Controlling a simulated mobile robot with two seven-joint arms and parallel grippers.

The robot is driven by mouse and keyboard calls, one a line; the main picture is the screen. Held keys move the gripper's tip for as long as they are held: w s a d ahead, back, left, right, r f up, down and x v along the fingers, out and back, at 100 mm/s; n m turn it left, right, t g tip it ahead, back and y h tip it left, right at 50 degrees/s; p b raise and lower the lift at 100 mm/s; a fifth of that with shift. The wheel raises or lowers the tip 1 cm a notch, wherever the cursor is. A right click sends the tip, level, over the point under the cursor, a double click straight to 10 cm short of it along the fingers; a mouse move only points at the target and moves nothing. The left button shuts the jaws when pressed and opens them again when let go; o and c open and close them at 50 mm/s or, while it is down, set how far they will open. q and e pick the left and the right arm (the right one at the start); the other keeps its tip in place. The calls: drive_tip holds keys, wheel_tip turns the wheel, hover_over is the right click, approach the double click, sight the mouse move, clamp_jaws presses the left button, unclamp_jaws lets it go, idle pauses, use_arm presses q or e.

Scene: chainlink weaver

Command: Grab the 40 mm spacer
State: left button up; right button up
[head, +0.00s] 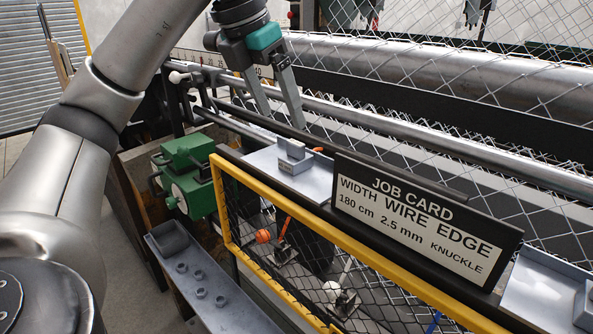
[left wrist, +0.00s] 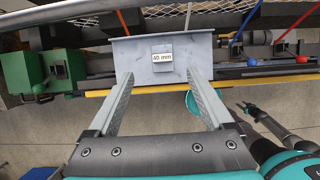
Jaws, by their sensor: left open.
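The 40 mm spacer is a small grey block with a raised part and a label on its front. It sits on a pale metal tray (head: 262,158) behind the yellow-framed guard; the spacer shows in the head view (head: 292,157). My left gripper (head: 283,119) is open and empty, above the spacer in the head view. In the left wrist view its fingers (left wrist: 160,75) point toward the tray, either side of the spacer, apart from it.
The black job card (head: 420,218) stands right of the tray. The yellow guard rail (head: 300,210) runs along the front. A green box (head: 190,175) is at left, and a shelf (head: 205,290) with several studs is below. Chain-link mesh and metal rollers fill the back.

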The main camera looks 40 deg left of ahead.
sight(294, 143)
use_arm(q)
drive_tip(key=x, duration=0.4)
drive_tip(key=shift+b, duration=0.35)
drive_tip(key=x, duration=0.5)
drive_tip(key=shift+d, duration=0.2)
clamp_jaws()
